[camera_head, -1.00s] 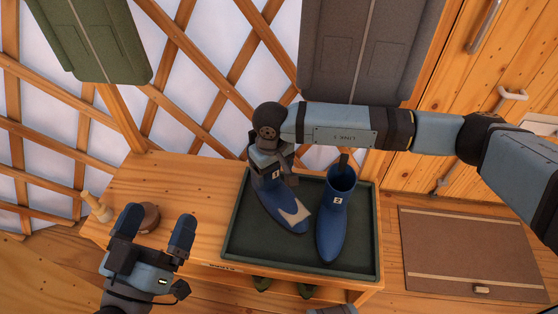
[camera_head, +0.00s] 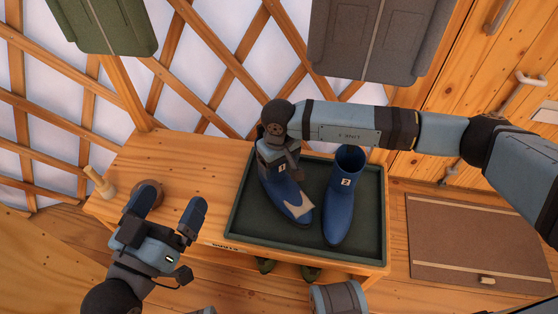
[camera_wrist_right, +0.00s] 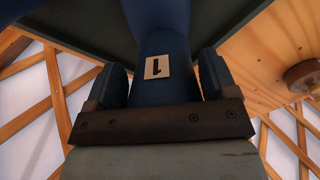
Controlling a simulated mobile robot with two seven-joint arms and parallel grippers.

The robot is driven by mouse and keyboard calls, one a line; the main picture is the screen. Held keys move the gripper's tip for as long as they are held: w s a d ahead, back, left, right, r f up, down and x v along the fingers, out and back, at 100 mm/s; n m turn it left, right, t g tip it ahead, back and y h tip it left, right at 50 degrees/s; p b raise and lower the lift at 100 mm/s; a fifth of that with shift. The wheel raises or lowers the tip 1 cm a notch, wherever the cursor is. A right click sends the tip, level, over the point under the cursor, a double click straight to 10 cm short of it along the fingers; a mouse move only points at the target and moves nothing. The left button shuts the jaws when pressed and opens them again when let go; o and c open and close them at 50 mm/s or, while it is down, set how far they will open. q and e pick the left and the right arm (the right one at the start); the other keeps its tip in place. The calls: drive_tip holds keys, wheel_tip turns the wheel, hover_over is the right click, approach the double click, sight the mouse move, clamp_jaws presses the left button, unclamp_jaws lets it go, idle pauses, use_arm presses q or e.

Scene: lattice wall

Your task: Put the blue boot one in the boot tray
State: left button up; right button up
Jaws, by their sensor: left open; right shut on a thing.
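Blue boot one (camera_head: 285,196), with a "1" label and a pale patch on its toe, stands in the left part of the green boot tray (camera_head: 262,235). My right gripper (camera_head: 277,160) is shut on its shaft from above. The right wrist view shows the boot's label (camera_wrist_right: 158,67) between the two fingers. Whether the sole rests fully on the tray is hard to tell. Blue boot two (camera_head: 342,205) stands upright to its right in the tray. My left gripper (camera_head: 172,212) is open and empty, left of the tray.
The tray lies on a wooden bench (camera_head: 190,170). A round brown thing (camera_head: 147,190) and a wooden peg (camera_head: 99,182) are at the bench's left. A brown mat (camera_head: 470,240) lies on the right. Dark garments hang on the lattice wall above.

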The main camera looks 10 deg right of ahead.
use_arm(q)
drive_tip(key=shift+s+f, duration=0.1)
drive_tip(key=shift+f, duration=0.25)
drive_tip(key=shift+f+b, duration=0.35)
drive_tip(key=shift+b, duration=0.15)
use_arm(e)
drive_tip(key=shift+f, duration=0.6)
drive_tip(key=o, duration=1.4)
use_arm(q)
drive_tip(key=shift+r, duration=0.1)
use_arm(e)
drive_tip(key=shift+o, duration=0.2)
drive_tip(key=shift+r, duration=0.15)
use_arm(q)
drive_tip(key=shift+r+p, duration=1.45)
drive_tip(key=shift+p, duration=0.1)
use_arm(e)
drive_tip(key=shift+r, duration=3.4)
use_arm(q)
drive_tip(key=shift+r, duration=0.1)
